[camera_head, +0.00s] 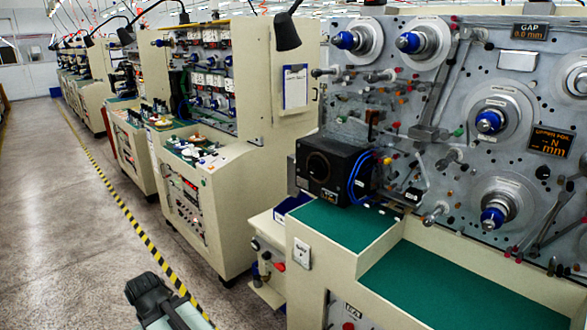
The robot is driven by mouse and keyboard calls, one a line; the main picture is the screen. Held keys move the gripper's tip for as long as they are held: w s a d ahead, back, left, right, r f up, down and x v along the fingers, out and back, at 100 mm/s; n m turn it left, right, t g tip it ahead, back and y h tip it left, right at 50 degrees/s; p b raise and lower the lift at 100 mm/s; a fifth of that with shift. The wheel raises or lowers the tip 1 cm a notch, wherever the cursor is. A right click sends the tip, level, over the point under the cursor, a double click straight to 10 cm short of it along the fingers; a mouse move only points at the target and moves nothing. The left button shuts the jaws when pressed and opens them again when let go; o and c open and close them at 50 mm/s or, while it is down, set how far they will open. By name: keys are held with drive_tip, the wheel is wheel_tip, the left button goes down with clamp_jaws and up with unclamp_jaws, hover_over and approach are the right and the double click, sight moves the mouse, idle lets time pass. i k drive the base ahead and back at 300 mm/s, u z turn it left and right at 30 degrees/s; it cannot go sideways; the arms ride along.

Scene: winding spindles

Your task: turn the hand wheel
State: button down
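No part is clearly marked as the hand wheel. The grey panel of the near machine at right carries several round grey discs with blue-capped hubs: an upper left disc (371,43), an upper middle disc (434,33), a middle disc (518,101) and a lower disc (517,189). Another disc is cut off by the right edge. I cannot tell which of these, if any, is the wheel. A dark part of my own arm shows at the lower left, over the floor and well apart from the machine. Its fingers cannot be made out, and nothing is seen held.
A green-topped ledge (460,290) juts out below the panel. A black lamp (286,33) hangs beside a clipboard (295,87). More machines line the aisle. The grey floor (60,220) left of the yellow-black stripe (125,210) is clear.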

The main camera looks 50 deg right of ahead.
sight(317, 169)
drive_tip(key=z, duration=1.6)
drive_tip(key=k, duration=1.25)
drive_tip(key=u, duration=0.6)
drive_tip(key=i, duration=1.75)
drive_tip(key=u, duration=0.45)
